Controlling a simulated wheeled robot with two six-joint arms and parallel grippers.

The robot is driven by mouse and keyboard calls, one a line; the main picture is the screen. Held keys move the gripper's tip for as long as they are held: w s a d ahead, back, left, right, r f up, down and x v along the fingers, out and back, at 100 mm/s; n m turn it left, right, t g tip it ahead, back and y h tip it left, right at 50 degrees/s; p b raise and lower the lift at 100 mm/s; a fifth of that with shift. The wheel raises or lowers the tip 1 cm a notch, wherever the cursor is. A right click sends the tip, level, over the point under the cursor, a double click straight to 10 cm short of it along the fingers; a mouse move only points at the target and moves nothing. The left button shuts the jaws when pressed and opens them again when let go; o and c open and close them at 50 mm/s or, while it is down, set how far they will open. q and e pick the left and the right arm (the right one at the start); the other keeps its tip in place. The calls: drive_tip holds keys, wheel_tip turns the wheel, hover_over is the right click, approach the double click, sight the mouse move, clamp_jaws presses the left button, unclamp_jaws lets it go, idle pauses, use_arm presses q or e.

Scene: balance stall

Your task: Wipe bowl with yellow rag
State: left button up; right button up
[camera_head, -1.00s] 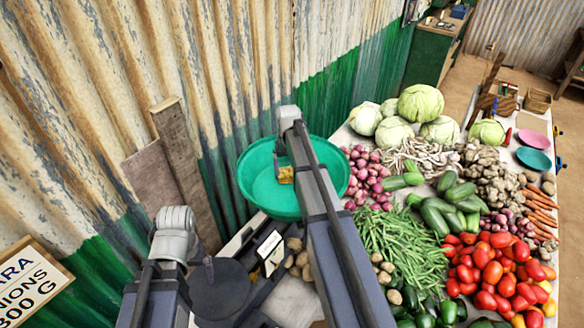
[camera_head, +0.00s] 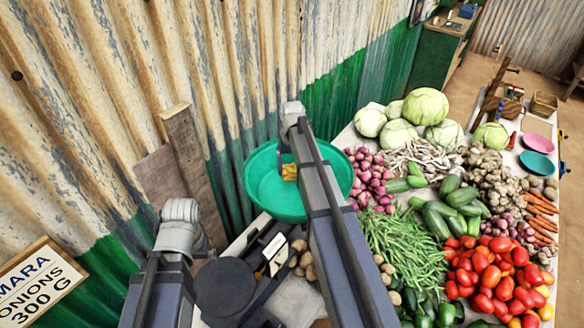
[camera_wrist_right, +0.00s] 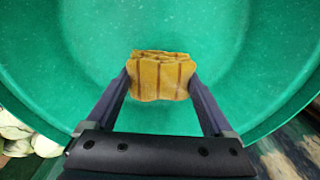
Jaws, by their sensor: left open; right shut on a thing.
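The green bowl (camera_head: 262,190) is wide and shallow and stands near the corrugated wall, left of the vegetables. It fills most of the right wrist view (camera_wrist_right: 230,60). My right gripper (camera_head: 288,165) reaches down into the bowl. It is shut on the yellow rag (camera_head: 289,173), a small folded ochre bundle that shows between the fingers in the right wrist view (camera_wrist_right: 160,78). The rag is over the bowl's inside; whether it touches the surface I cannot tell. My left gripper (camera_head: 204,250) is mostly hidden behind its own arm, left of the bowl, with nothing seen in it.
A dark round scale plate (camera_head: 225,287) and a small white card (camera_head: 275,250) are in front of the bowl. Red onions (camera_head: 370,180), green beans (camera_head: 400,245) and tomatoes (camera_head: 495,270) crowd the table to the right. Wooden boards (camera_head: 190,165) lean on the wall.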

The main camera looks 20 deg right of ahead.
sight(292, 167)
drive_tip(key=shift+r+p, duration=0.7)
drive_tip(key=shift+r, duration=0.4)
drive_tip(key=shift+r+p, duration=1.45)
drive_tip(key=shift+r, duration=0.15)
